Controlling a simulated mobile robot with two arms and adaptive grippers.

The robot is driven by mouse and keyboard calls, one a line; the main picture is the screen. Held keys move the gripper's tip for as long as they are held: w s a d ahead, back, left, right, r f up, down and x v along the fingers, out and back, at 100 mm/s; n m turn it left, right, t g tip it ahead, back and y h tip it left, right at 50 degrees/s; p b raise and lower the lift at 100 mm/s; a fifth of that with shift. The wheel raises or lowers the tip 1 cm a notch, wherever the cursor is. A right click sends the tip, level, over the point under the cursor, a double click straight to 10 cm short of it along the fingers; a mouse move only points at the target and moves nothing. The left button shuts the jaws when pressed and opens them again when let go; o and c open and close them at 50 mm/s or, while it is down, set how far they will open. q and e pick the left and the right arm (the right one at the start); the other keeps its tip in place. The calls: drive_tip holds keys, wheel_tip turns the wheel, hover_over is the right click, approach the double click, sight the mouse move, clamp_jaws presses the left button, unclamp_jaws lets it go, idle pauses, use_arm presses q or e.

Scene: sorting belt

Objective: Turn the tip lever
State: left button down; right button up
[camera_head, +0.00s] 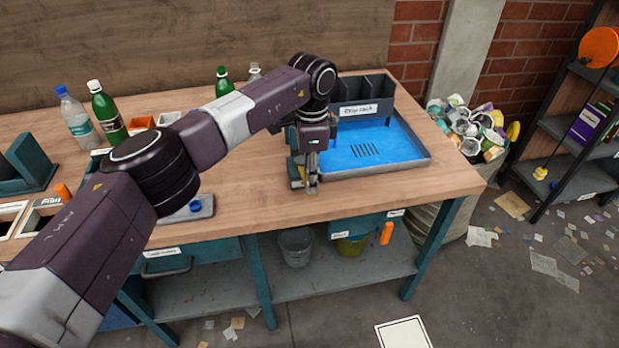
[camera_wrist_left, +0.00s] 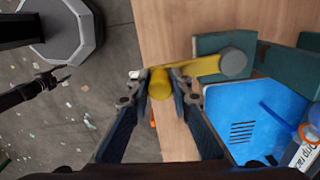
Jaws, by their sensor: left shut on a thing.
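The tip lever (camera_wrist_left: 203,67) shows in the left wrist view as a yellow arm. It runs from a round grey pivot (camera_wrist_left: 234,63) on a teal block to a yellow knob (camera_wrist_left: 159,84) near the table edge. My left gripper (camera_wrist_left: 160,82) is shut on the knob, with one finger on each side. In the head view my left gripper (camera_head: 308,182) is at the front edge of the table, just left of the blue tray, and mostly hides the lever. My right gripper is in neither view.
The blue tray (camera_head: 398,148) lies beside the lever, with a dark labelled rack (camera_head: 357,110) behind it. Bottles (camera_head: 108,112) stand at the back left. A full sack (camera_head: 437,200) is beyond the right table end. Bare wood lies in front of the tray.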

use_arm(q)
drive_tip(key=c, duration=1.7)
unclamp_jaws()
drive_tip(key=shift+c, duration=0.2)
drive_tip(key=shift+r, duration=0.1)
wheel_tip(320, 180, up, 12)
